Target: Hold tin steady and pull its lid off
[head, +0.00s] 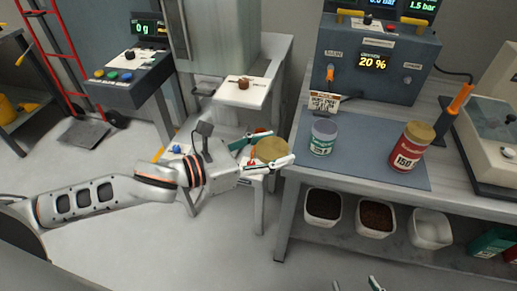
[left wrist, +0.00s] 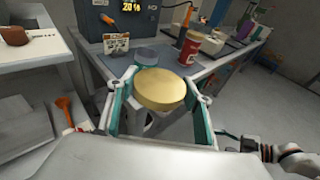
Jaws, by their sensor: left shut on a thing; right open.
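My left gripper (head: 268,152) is shut on a round gold lid-like disc (head: 271,150), held in the air left of the bench. In the left wrist view the disc (left wrist: 160,90) sits between the teal finger pads; whether a tin body is under it I cannot tell. A red tin (head: 407,158) labelled 150, with a gold top, stands upright on the bench mat; it also shows in the left wrist view (left wrist: 190,48). My right gripper (head: 356,286) is open, only its fingertips showing at the bottom edge, apart from both.
A jar (head: 323,137) with a grey top and green label stands on the blue-grey mat (head: 370,165). A control box (head: 375,60) is behind. Several bins (head: 323,206) sit on the shelf below. A small side table (head: 257,92) stands left of the bench.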

